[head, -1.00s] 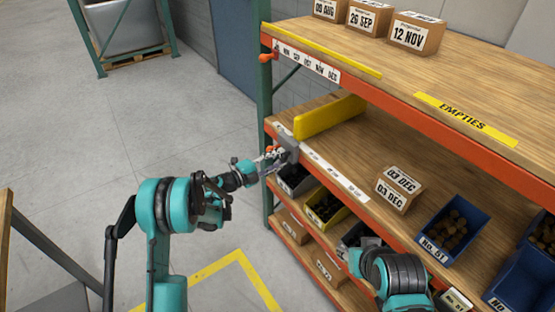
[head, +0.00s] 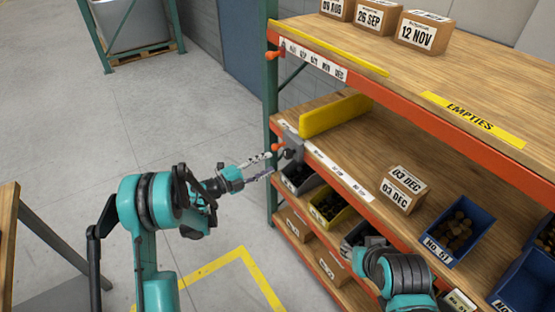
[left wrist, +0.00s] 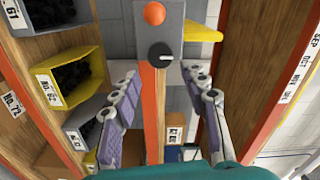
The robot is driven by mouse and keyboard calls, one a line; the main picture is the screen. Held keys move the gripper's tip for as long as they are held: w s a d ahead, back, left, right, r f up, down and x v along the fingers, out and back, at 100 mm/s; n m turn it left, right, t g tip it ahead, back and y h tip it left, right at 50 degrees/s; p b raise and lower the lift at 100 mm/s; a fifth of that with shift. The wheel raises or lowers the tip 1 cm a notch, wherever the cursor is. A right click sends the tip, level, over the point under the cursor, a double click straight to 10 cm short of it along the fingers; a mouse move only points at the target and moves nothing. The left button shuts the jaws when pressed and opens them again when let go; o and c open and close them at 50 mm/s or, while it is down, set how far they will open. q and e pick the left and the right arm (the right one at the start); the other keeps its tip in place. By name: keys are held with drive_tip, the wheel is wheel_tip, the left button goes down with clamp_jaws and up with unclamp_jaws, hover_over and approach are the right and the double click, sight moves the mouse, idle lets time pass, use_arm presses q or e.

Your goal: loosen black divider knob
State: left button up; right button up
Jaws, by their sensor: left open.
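The black knob (left wrist: 160,56) is on the grey bracket (left wrist: 158,25) of the yellow divider (head: 336,115), at the front edge of the middle shelf. In the left wrist view its white pointer mark points right, and an orange knob (left wrist: 154,14) sits above it. In the head view the black knob (head: 289,153) is small. My left gripper (head: 271,164) is open and empty, just left of the bracket and apart from it. In the left wrist view its two fingers stand below the knob, one to each side. My right arm shows at lower right; its fingers cannot be made out.
The orange shelf rail (head: 350,187) runs beside the bracket. A grey bin (head: 300,181) and a yellow bin (head: 328,208) sit below. A cardboard box (head: 404,189) and a blue bin (head: 459,224) stand farther right.

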use_arm(q)
drive_tip(key=shift+v, duration=2.35)
drive_tip(key=w+a+r+n+t+y, duration=0.2)
drive_tip(key=r+n+t+y, duration=0.15)
drive_tip(key=r, duration=0.55)
drive_tip(key=w+a+r+n+t+y, duration=0.1)
drive_tip(key=a+r+n+t+y, duration=0.25)
drive_tip(key=r, duration=0.55)
drive_tip(key=s+a+r+n+t+y, duration=0.2)
drive_tip(key=s+a+r+n+y, duration=0.2)
drive_tip(key=a+r+n+y, duration=0.45)
drive_tip(key=s+f+n+g+y, duration=0.1)
drive_tip(key=s+f+n+g, duration=0.3)
drive_tip(key=s, duration=0.3)
drive_tip(key=s+f+n+g+y, duration=0.1)
drive_tip(key=s+f+n+g, duration=0.1)
drive_tip(key=s+f+n, duration=0.35)
drive_tip(key=s+d+f+g+h, duration=0.1)
drive_tip(key=s+d+f+g, duration=0.1)
drive_tip(key=s, duration=0.4)
drive_tip(key=s+d+f+n+g+h, duration=0.1)
drive_tip(key=s+d+f+g, duration=0.1)
drive_tip(key=s+f, duration=0.3)
drive_tip(key=s+d+f+g+h, duration=0.1)
drive_tip(key=s+d+f+g, duration=0.1)
drive_tip(key=s, duration=0.5)
drive_tip(key=shift+s+d+f+g, duration=0.25)
drive_tip(key=shift+d+f, duration=0.4)
drive_tip(key=shift+f, duration=0.35)
